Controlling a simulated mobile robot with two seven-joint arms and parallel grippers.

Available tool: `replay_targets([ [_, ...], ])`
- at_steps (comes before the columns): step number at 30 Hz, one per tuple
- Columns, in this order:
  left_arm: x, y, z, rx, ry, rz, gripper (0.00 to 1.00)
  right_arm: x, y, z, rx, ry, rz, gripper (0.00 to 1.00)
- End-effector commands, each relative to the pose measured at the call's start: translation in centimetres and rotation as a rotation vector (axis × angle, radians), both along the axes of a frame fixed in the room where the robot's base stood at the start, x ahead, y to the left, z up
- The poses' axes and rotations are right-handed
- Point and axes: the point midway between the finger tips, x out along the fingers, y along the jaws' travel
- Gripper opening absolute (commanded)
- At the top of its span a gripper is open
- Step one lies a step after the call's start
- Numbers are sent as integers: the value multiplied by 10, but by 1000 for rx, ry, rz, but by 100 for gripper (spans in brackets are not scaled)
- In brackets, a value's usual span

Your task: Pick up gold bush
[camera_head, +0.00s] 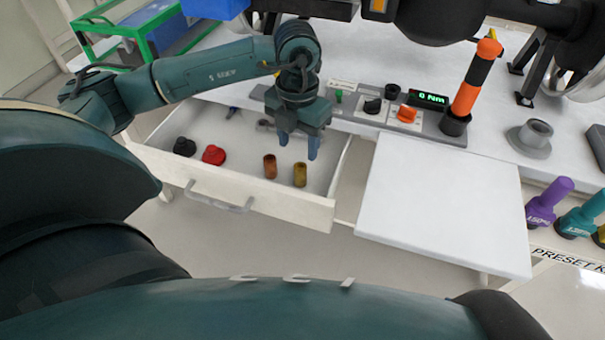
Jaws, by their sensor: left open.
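The gold bush (300,175) is a small gold-yellow cylinder standing upright in the open drawer (238,193), near its front right part. A similar copper-brown bush (270,166) stands just to its left. My left gripper (298,148) comes down from above over the drawer, with its two fingers apart and nothing between them. Its fingertips appear just behind and above the gold bush, and I see no contact. My right gripper is not in view.
A black knob (184,146) and a red knob (213,155) lie in the drawer's left part. A control panel (380,112) with an orange-and-black cylinder (476,78) stands behind. A white board (440,200) is right of the drawer. Purple and teal tools (548,203) stand far right.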

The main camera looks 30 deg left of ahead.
Motion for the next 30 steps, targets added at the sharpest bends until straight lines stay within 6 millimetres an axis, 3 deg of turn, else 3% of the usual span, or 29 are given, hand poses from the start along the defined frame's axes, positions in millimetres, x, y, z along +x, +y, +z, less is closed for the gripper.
replay_targets([
  [3,-1,0,-24,-1,3,-1,51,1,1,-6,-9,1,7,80],
  [14,1,-1,-51,-4,2,-3,51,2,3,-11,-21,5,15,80],
  [21,3,-1,-87,-5,4,-2,51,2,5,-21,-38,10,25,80],
  [30,3,-1,-92,-5,0,-3,50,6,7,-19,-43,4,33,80],
])
